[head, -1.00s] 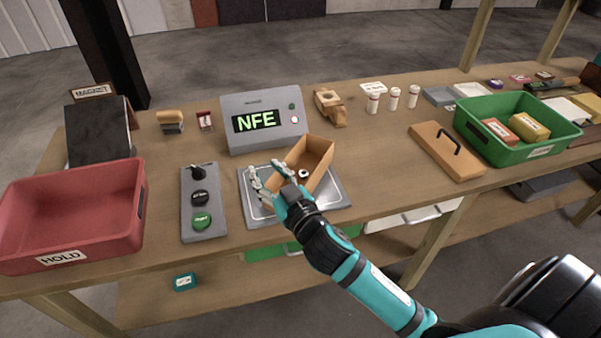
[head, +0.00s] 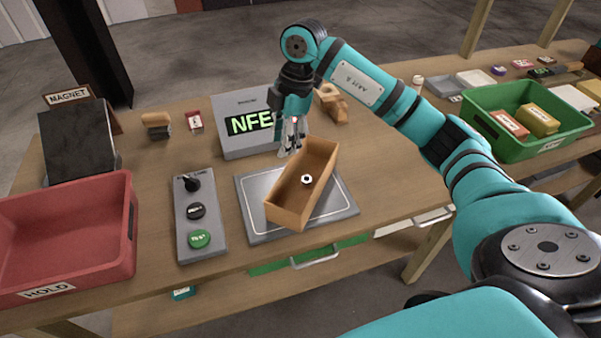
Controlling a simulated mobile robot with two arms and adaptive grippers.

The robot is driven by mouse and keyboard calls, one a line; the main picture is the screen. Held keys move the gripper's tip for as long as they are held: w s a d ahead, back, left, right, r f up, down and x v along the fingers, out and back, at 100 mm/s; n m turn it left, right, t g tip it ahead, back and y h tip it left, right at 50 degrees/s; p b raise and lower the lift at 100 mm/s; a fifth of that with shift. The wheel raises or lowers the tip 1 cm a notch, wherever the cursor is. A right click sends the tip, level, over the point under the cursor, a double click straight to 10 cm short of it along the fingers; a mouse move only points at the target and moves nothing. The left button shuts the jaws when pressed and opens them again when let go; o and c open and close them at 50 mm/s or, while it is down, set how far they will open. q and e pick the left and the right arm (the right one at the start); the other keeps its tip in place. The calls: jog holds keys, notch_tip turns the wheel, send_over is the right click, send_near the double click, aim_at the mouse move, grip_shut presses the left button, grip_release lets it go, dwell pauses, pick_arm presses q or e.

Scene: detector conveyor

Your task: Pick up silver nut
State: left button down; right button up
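The silver nut (head: 307,179) lies inside an open-topped brown box (head: 285,213), on the box's floor. The box sits at an angle on a grey metal plate (head: 257,218) in front of the display unit. My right gripper (head: 289,147) points down just behind and left of the box's far end, above the plate's back edge. It is apart from the nut. Its fingers are small and overlap the display unit, so their opening is hard to judge. I see nothing held in them. My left gripper is not in view.
The display unit (head: 232,143) reading NFE stands behind the plate. A button panel (head: 198,222) is left of it, with a red HOLD bin (head: 135,225) further left. A green bin (head: 545,150) with two packages stands at the right.

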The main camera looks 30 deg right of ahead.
jog(key=d+r+m+h, duration=0.1)
jog(key=d+m+h, duration=0.1)
jog(key=d, duration=0.4)
send_over(307, 179)
jog(key=shift+g, duration=0.3)
notch_tip(307, 179, down, 10)
jog(key=shift+w+a+f+p, duration=0.1)
jog(key=shift+w+f+p, duration=0.1)
jog(key=shift+p, duration=0.25)
jog(key=f+p, duration=0.2)
jog(key=f, duration=0.3)
jog(key=shift+s+f, duration=0.2)
jog(key=shift+f, duration=0.25)
grip_shut()
